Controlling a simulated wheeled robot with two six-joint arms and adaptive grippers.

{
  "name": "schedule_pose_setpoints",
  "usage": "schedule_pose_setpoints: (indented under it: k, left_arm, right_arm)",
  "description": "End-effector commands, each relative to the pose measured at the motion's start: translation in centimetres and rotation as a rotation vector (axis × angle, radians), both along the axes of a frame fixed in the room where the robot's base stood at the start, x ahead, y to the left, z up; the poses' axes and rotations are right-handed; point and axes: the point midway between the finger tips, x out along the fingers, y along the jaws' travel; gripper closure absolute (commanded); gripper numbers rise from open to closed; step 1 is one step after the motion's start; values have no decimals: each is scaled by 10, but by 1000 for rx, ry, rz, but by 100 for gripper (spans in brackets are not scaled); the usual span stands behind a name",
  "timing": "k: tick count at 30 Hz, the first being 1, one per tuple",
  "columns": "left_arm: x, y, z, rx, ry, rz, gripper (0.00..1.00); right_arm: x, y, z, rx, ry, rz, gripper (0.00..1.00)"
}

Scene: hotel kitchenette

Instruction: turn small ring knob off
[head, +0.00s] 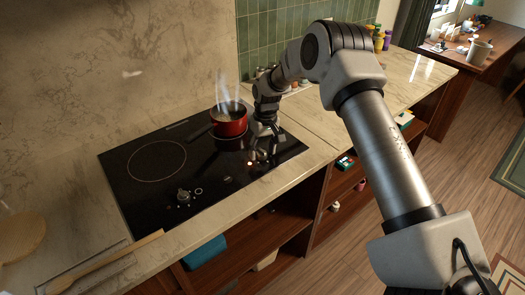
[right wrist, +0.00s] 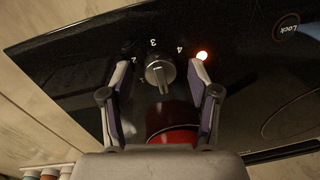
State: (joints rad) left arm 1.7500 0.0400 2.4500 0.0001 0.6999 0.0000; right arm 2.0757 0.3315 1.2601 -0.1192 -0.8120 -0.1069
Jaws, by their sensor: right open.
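In the right wrist view a silver ring knob (right wrist: 158,72) stands on the black glass hob between my right fingertips (right wrist: 161,82). In the head view my right gripper (head: 262,152) is low over the right front of the hob (head: 130,185), hiding most of the knob. A steaming red pot (head: 230,121) stands behind it. My left gripper is not in view.
A second knob (head: 183,195) sits at the hob's left front, near the larger ring (head: 157,160). A wooden spoon (head: 105,262) lies on the counter at the front left. Jars (head: 381,40) stand at the back right. The counter right of the hob is mostly clear.

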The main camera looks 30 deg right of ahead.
Motion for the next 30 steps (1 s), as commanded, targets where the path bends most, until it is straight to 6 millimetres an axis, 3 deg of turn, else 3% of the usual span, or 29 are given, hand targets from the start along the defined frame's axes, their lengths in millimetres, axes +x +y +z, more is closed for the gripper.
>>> schedule_pose_setpoints:
  k: [15,19,30]
  left_arm:
    - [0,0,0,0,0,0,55]
    - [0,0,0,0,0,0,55]
    - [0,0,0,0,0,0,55]
  right_arm:
    - [1,-8,106,1,1,0,39]
    - [1,-9,115,1,2,0,39]
    - [1,-9,115,0,3,0,39]
